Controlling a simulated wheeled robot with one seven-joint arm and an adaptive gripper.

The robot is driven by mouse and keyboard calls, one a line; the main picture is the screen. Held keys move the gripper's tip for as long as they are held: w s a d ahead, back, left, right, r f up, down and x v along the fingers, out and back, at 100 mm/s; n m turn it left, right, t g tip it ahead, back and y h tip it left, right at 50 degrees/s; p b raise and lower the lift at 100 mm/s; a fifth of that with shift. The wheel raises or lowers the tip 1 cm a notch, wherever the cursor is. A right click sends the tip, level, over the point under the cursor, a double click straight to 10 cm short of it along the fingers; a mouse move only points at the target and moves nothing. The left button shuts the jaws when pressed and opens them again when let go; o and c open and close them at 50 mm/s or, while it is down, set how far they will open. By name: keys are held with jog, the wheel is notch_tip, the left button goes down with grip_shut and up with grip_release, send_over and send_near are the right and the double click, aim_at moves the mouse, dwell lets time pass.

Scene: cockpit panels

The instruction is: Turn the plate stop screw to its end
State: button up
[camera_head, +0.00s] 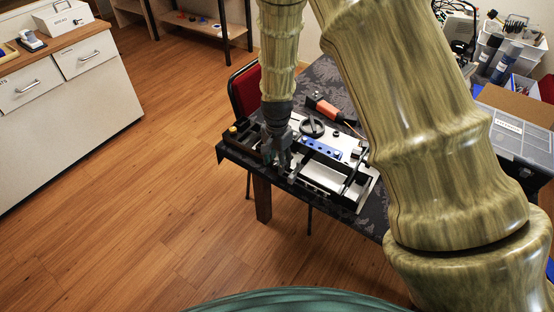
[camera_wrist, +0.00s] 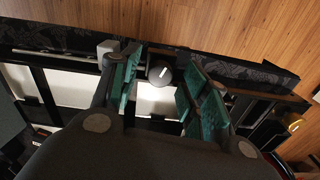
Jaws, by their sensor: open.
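In the wrist view a dark round knob with a white mark (camera_wrist: 161,74), which looks like the plate stop screw, shows between my fingers near their far ends. My gripper (camera_wrist: 165,88) is open, with one teal-padded finger on each side of the knob. Whether the pads touch it I cannot tell. In the head view my gripper (camera_head: 278,158) points down over the left front part of the white and black panel unit (camera_head: 345,191). The screw is not discernible there, around the gripper.
The unit lies on a dark patterned table (camera_head: 357,117). A large black knob (camera_head: 312,127), a blue strip (camera_head: 320,147) and an orange tool (camera_head: 326,107) are near my gripper. A red chair (camera_head: 243,91) stands behind the table's left side. Wooden floor in front is clear.

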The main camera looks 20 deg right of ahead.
grip_shut()
jog(key=shift+n, duration=0.3)
jog(key=n+p, duration=0.1)
jog(key=n, duration=0.3)
jog(key=shift+r+n, duration=0.1)
jog(key=shift+n, duration=0.2)
jog(key=n+p, duration=0.1)
jog(key=n, duration=0.4)
jog(key=n+p, duration=0.1)
jog(key=n, duration=0.4)
jog(key=shift+n, duration=0.4)
jog(key=n+p, duration=0.1)
jog(key=n, duration=0.4)
jog(key=shift+n, duration=0.3)
